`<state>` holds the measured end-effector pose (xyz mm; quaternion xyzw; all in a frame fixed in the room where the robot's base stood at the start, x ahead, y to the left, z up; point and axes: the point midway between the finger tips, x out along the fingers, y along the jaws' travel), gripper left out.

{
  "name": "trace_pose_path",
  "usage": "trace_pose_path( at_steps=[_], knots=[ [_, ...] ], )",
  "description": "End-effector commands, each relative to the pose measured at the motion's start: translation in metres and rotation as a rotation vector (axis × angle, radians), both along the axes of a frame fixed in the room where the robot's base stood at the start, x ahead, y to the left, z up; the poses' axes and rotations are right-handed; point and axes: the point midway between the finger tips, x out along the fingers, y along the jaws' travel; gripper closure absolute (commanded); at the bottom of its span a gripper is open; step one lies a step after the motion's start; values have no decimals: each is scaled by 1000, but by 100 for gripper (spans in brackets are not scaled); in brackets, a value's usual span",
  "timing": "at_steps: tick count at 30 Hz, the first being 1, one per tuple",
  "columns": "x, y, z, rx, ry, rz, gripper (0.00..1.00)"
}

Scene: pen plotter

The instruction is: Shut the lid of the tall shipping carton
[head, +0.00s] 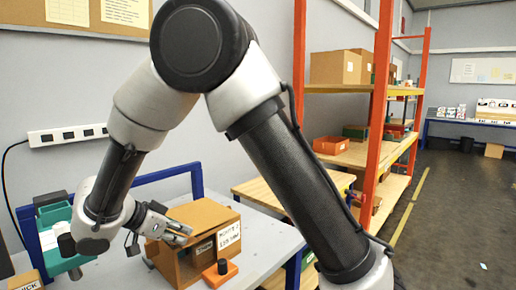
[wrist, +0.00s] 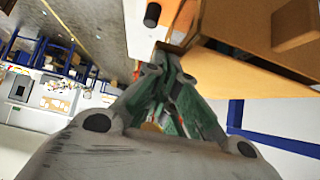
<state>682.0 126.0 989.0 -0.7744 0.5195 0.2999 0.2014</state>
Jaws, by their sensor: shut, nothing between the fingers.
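A brown carton (head: 215,258) with a white printed label stands on the grey table in the head view. Its lid (head: 205,212) lies across the top and looks close to level; I cannot tell whether it is fully down. My gripper (head: 186,232) is shut and empty at the carton's front left, near the upper edge, and hides part of that side. In the wrist view my gripper (wrist: 172,62) is beside the carton (wrist: 250,72), which fills the upper right. I cannot tell whether the fingers touch it.
An orange block with a black knob (head: 221,268) sits close in front of the carton. A green bin (head: 58,250) is at the left. A blue frame bar (head: 160,175) runs behind. Orange-post shelving (head: 381,90) holds more boxes. The table (head: 262,235) is clear at right.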

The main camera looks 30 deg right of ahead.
Motion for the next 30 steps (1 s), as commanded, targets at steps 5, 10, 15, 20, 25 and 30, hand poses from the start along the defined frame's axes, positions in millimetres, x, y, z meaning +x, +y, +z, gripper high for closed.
trace_pose_path(
  at_steps=[5,10,15,20,25,30],
  knots=[
    [-1,2,-14,0,1,-1,100],
    [-2,3,-20,1,2,0,100],
    [-2,3,-22,2,4,0,100],
    [-3,3,-23,3,6,0,100],
    [-2,3,-21,3,6,-1,100],
    [11,-1,-2,5,1,-3,100]
  ],
)
